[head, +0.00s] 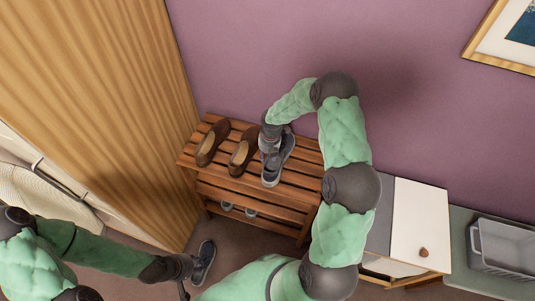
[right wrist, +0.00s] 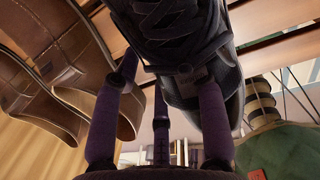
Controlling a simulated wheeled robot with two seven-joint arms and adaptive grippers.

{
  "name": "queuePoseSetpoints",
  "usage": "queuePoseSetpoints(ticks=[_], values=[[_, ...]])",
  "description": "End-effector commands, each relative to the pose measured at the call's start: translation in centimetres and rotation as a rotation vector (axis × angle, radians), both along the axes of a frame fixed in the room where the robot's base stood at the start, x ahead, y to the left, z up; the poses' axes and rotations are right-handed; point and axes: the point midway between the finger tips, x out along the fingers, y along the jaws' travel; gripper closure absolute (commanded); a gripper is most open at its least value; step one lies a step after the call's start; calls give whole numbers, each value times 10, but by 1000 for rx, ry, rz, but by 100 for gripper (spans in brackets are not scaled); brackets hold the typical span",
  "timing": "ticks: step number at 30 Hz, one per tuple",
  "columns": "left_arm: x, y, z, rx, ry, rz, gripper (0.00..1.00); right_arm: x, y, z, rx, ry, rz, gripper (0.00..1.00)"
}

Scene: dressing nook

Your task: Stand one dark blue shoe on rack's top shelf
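A dark blue shoe (head: 271,175) with a pale sole is at the top shelf of the wooden rack (head: 300,180), right of the brown shoes. My right gripper (head: 272,147) is at its ankle end. In the right wrist view the shoe (right wrist: 180,25) shows its laces close up, with the fingertips of the right gripper (right wrist: 168,75) against both sides of it. Whether its sole rests fully on the slats is hard to see. Another dark blue shoe (head: 205,260) is low at the left, beside my left gripper (head: 187,276), whose fingers look spread.
Two brown shoes (head: 211,143) (head: 242,151) stand on the top shelf, close to the right gripper. A white-topped cabinet (head: 420,225) and a grey basket (head: 503,248) stand right. A wooden panel (head: 100,100) bounds the left.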

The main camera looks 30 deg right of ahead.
Motion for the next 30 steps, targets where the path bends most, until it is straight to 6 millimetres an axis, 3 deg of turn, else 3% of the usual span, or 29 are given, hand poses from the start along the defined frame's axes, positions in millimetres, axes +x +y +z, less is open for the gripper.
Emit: queuePoseSetpoints(ticks=[11,24,30], values=[[0,0,4,0,0,0,65,0,-1,10,-1,-1,0,58],[0,0,21,0,0,0,65,-4,-5,92,-2,-3,1,58],[0,0,24,0,0,0,65,-6,-6,116,-1,-1,0,58]])
